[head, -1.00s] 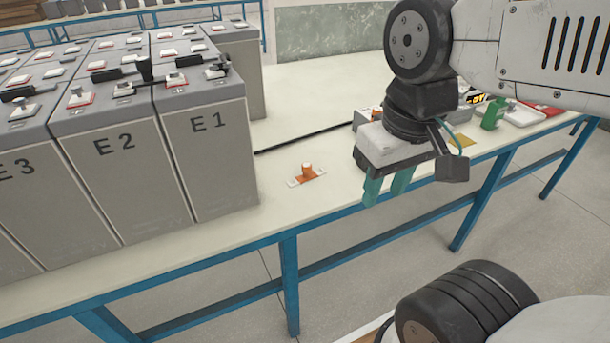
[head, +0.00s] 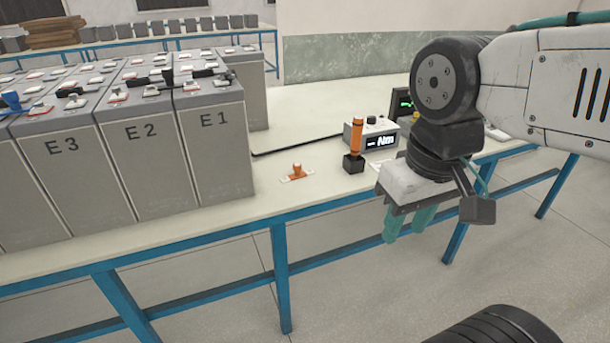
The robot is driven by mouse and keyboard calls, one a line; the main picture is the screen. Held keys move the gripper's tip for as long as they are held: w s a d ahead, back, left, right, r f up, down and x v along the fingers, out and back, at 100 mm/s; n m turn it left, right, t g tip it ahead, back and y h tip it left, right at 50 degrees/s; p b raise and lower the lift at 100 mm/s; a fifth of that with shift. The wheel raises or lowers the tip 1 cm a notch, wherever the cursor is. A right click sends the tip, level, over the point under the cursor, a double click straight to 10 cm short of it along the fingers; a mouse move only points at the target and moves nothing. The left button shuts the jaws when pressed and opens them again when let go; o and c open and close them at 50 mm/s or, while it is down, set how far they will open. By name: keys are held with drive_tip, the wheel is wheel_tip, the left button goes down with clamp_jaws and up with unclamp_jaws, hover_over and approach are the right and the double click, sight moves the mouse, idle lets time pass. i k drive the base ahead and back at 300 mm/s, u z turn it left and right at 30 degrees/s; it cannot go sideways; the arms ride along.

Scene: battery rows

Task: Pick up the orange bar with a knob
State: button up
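The orange bar with a knob (head: 297,173) lies on the pale tabletop, to the right of battery E1. It is a small flat piece with light ends and an orange knob standing up from its middle. My gripper (head: 410,222) hangs to the right of the bar, in front of the table's front edge in the picture, with its green fingers pointing down. A gap shows between the two fingers, and nothing is seen between them. The gripper is apart from the bar.
Tall grey batteries, among them E1 (head: 219,150), fill the left of the table. An orange-handled tool (head: 356,140) stands in a black block (head: 353,163), with a meter (head: 376,137) behind it. The tabletop (head: 310,205) around the bar is clear.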

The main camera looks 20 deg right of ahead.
sight(296, 166)
drive_tip(key=z, duration=0.45)
drive_tip(key=i, duration=1.2)
drive_tip(key=z, duration=0.05)
